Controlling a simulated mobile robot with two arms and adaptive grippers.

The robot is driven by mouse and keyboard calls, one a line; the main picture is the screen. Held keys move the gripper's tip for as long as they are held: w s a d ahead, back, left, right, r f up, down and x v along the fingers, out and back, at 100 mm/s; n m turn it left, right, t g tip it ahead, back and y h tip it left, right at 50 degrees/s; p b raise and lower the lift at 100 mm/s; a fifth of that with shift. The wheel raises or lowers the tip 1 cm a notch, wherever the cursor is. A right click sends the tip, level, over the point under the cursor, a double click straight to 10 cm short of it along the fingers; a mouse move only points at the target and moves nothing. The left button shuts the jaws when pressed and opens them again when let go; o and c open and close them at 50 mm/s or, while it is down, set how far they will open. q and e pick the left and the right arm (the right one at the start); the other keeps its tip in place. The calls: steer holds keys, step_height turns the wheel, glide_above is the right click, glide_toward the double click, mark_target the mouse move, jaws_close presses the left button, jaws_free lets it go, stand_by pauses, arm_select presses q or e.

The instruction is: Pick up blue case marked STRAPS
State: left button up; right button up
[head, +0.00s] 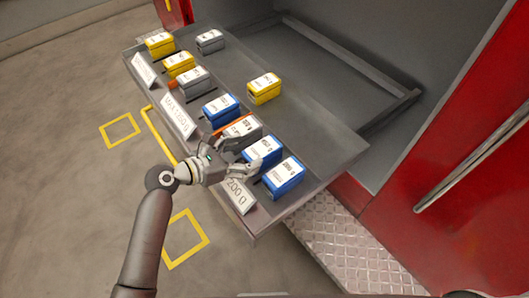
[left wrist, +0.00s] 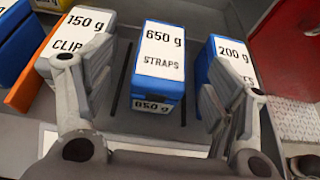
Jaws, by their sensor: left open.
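The blue case marked STRAPS (left wrist: 159,55) has a white top label reading 650 g and stands in the middle of the left wrist view. In the head view it is the blue case (head: 262,151) second from the near end of the front row. My left gripper (head: 241,155) is open and empty, just in front of and above it. In the left wrist view the gripper's fingers (left wrist: 150,85) are spread, one to each side of the STRAPS case. I see no grip on it. My right gripper is not in view.
A case marked CLIPS, 150 g (left wrist: 75,32) stands close on the left. A blue 200 g case (left wrist: 232,60) stands close on the right. Thin dividers separate the slots. The grey drawer (head: 320,150) holds several more cases; its rear right part is clear.

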mark_target(261, 148)
arm_select(q)
steer(key=shift+w+d+f, duration=0.25)
steer(key=shift+w+d, duration=0.15)
steer(key=shift+d, duration=0.15)
steer(key=x, duration=0.4)
steer(key=shift+d, duration=0.1)
steer(key=shift+w+d+f, duration=0.3)
steer(key=shift+d, duration=0.15)
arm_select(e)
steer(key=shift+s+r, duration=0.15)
arm_select(q)
steer(key=shift+c, duration=0.2)
steer(key=c, duration=1.4)
steer(key=shift+r, duration=0.15)
steer(key=shift+c, duration=0.7)
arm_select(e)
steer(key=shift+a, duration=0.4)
